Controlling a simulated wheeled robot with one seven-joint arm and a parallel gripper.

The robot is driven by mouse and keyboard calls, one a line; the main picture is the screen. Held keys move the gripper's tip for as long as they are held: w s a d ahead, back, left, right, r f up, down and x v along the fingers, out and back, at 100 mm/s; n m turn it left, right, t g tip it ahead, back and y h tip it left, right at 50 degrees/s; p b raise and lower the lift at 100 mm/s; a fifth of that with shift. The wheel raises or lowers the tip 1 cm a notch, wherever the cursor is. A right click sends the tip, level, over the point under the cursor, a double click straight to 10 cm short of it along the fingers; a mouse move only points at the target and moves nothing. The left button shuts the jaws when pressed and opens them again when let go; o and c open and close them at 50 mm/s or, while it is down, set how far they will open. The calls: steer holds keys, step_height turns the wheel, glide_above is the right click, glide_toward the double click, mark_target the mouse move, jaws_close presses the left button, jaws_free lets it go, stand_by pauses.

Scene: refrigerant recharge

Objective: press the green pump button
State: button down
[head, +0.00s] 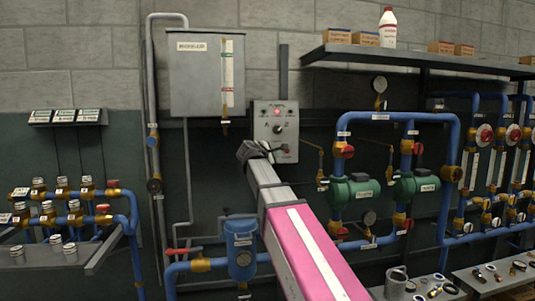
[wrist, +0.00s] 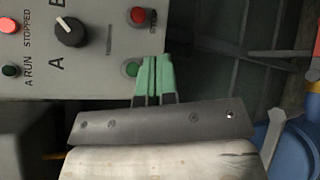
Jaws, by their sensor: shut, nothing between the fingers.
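A red button (wrist: 138,16) sits above the green one. The STOPPED lamp (wrist: 8,26) glows red; the A RUN lamp (wrist: 10,71) is dark green.
Green pumps (head: 353,190) and blue pipes (head: 455,140) stand right of my arm. A blue filter canister (head: 240,245) is at its left. A grey tank (head: 207,75) hangs above, and a shelf (head: 430,61) with boxes and a white bottle (head: 388,28) is at upper right.

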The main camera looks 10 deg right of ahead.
steer(key=shift+w, duration=0.1)
steer(key=w, duration=0.8)
steer(key=shift+w+a, duration=0.3)
steer(key=shift+a, duration=0.05)
steer(key=shift+w, duration=0.1)
stand_by(1.7)
steer(key=shift+w, duration=0.3)
steer(key=shift+w+a, duration=0.1)
steer(key=shift+w, duration=0.4)
stand_by(0.8)
steer(key=shift+s, duration=0.95)
steer(key=shift+s, duration=0.1)
